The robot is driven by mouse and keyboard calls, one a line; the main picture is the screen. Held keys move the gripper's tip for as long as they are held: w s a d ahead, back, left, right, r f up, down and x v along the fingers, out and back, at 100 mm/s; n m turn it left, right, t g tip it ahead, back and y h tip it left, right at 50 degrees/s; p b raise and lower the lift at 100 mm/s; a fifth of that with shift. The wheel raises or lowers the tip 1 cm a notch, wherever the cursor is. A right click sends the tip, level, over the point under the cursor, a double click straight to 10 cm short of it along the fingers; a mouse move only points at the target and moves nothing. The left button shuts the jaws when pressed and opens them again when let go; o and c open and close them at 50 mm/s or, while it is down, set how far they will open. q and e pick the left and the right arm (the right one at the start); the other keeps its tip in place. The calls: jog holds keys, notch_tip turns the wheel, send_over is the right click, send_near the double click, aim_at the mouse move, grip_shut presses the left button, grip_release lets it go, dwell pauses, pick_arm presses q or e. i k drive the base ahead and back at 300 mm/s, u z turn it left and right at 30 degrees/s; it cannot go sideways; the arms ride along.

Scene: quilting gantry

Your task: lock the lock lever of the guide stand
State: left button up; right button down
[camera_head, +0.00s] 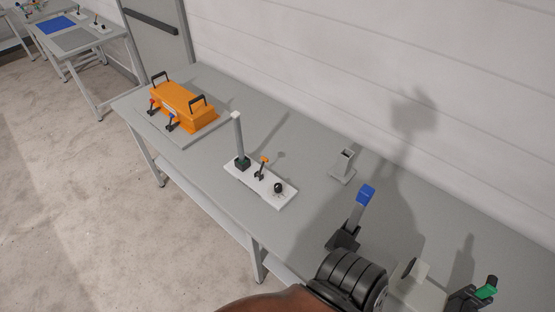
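A white base plate (272,190) near the middle of the table carries a tall grey post in a dark block (242,163). The same plate has a lever with an orange tip (263,159) and a dark round knob (278,188). This looks like the guide stand. The lever leans up from its dark foot; I cannot tell if it is locked. A dark ridged part of my arm (350,281) shows at the bottom, well apart from the plate.
Left of the stand, an orange box (184,105) with black handles sits on a plate with red and blue levers. A small grey stand (345,165) is to the right.

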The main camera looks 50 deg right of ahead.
aim_at(265, 158)
jog(key=z, duration=1.15)
jog(key=i, duration=0.2)
jog(key=z, duration=0.05)
